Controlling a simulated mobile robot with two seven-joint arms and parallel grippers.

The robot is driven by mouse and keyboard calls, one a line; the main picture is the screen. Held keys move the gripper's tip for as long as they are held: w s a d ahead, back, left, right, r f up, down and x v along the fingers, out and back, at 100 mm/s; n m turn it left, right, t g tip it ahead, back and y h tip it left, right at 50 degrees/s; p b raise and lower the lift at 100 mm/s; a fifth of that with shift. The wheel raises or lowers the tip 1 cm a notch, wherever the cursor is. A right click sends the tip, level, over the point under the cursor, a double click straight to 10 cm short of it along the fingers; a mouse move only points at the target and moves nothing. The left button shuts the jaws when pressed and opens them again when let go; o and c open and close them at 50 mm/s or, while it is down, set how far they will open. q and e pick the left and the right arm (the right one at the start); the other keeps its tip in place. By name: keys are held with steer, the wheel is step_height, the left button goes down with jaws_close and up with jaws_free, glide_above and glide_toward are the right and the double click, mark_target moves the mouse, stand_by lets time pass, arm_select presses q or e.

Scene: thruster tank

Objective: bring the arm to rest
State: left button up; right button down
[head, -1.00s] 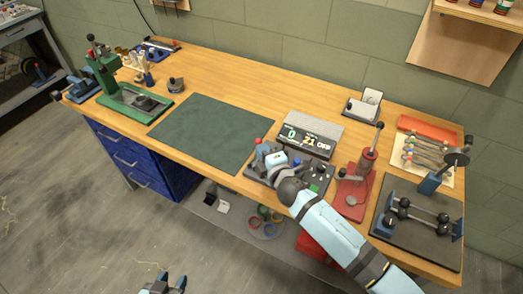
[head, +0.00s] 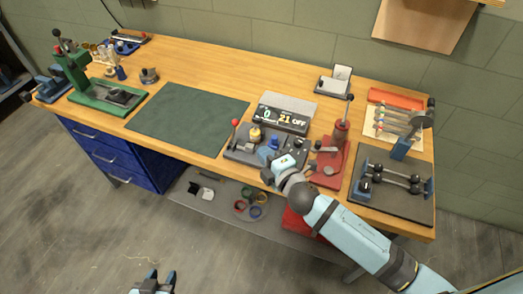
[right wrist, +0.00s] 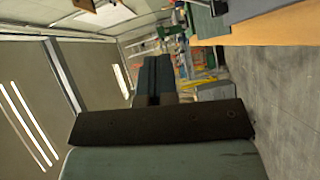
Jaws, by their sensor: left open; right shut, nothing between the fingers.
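My right arm (head: 350,232) reaches in from the lower right of the head view. Its gripper (head: 281,166) is over the front of the grey fixture board (head: 236,148), partly hidden by its wrist. In the right wrist view, the right gripper (right wrist: 153,66) is shut with nothing between its dark fingers. My left gripper (head: 153,281) is at the bottom edge of the head view, open and empty, above the floor and well in front of the bench.
The fixture board carries a red-knobbed lever (head: 235,123) and a brass part (head: 255,134). A red press (head: 331,160) stands close to the right gripper. A dark rack (head: 400,200) lies farther right. The green mat (head: 190,122) is clear. Floor in front of the bench (head: 310,75) is open.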

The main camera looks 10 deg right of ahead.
stand_by(0.4)
steer(key=s+d+f+m+g+p, duration=0.1)
steer(key=s+d+f+m, duration=0.1)
steer(key=s+f+m, duration=0.2)
steer(key=s+d+f+m+g+h+p, duration=0.1)
steer(key=s+f+m, duration=0.3)
steer(key=s+m, duration=0.4)
steer(key=s+d+f+m+g+h+p, duration=0.1)
steer(key=s+d+f+m+g, duration=0.2)
steer(key=s, duration=0.6)
steer(key=m, duration=0.2)
steer(key=shift+s+d+f+m, duration=0.2)
steer(key=shift+d+f+m, duration=0.2)
